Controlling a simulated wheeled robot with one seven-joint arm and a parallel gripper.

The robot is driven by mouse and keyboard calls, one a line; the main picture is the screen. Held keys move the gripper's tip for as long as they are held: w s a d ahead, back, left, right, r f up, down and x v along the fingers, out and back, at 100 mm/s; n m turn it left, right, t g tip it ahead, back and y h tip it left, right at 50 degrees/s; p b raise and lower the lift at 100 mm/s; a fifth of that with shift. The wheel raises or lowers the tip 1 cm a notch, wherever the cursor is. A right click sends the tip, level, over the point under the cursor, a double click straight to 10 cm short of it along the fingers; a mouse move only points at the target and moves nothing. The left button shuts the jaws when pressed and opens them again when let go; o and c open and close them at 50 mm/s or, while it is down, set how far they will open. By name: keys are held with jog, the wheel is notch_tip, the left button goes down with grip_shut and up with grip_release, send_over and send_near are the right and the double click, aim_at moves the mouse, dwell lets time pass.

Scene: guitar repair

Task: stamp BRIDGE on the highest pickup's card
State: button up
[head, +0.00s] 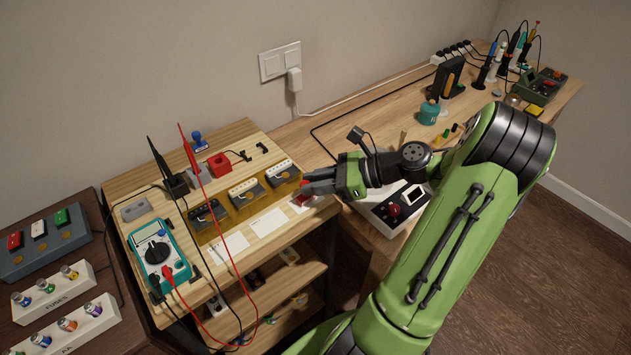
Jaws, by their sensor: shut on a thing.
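My gripper (309,186) is at the right front of the wooden bench, low over the right-hand white card (297,207). It is shut on a small red thing (303,198), which looks like a stamp; the fingers hide part of it. I cannot tell whether it touches the card. Three pickups stand in a row on a yellowish holder: left (207,214), middle (245,193) and right (282,174). White cards lie in front of them, including the middle card (268,222) and left card (226,247). Any lettering on the cards is too small to read.
A teal multimeter (158,250) stands at the left with red and black leads running across the bench. A blue stamp (198,141) and a red block (219,164) are at the back. A white device (394,208) with a red knob sits beneath my arm.

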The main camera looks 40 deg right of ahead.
notch_tip(320, 180, up, 7)
jog(key=p, duration=0.9)
jog(key=shift+p, duration=0.4)
